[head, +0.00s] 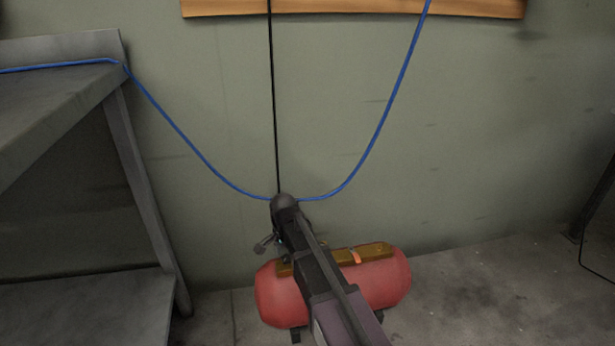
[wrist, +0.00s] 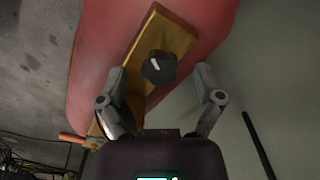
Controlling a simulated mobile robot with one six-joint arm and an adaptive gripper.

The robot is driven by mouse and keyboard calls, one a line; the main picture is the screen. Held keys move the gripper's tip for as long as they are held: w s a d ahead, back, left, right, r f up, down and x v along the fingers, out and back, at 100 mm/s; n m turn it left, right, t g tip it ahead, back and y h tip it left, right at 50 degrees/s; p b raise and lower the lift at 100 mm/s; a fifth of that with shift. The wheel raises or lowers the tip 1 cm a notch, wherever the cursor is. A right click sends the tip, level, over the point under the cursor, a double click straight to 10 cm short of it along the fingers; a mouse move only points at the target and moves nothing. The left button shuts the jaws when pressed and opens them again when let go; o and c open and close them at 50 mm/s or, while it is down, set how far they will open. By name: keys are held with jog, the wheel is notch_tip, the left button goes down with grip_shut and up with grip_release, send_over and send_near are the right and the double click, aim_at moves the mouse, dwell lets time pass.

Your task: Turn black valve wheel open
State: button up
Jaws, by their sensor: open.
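The black valve wheel (wrist: 160,67) shows in the wrist view as a dark knob with a white mark on top. It sits on a yellow-brown plate (wrist: 168,38) along the red tank (wrist: 100,50). My gripper (wrist: 162,75) is open, with one finger on each side of the wheel in the picture. I cannot tell whether the fingers are level with it, and no contact is visible. In the head view my arm crosses in front of the red tank (head: 390,282) and the wheel is hidden. My gripper (head: 264,244) is small and partly hidden there.
An orange handle (wrist: 72,138) is at the lower left of the wrist view. A blue hose (head: 180,130) and a black cable (head: 273,100) hang on the wall behind my arm. A grey metal shelf (head: 60,95) stands left. Bare floor (head: 480,290) lies right of the tank.

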jog(key=m, duration=0.6)
jog(key=shift+m, duration=0.4)
notch_tip(320, 180, up, 14)
jog(key=p, duration=1.5)
notch_tip(320, 180, up, 16)
jog(key=n+p, duration=0.5)
jog(key=p, duration=1)
send_over(287, 257)
jog(key=s+d, duration=0.4)
jog(key=d, duration=0.2)
jog(key=shift+w, duration=0.1)
jog(key=s+d+n, duration=1.1)
jog(key=d, duration=0.1)
notch_tip(287, 257, up, 28)
jog(key=p, duration=2.7)
jog(key=shift+a+f, duration=0.2)
jog(key=shift+f, duration=0.05)
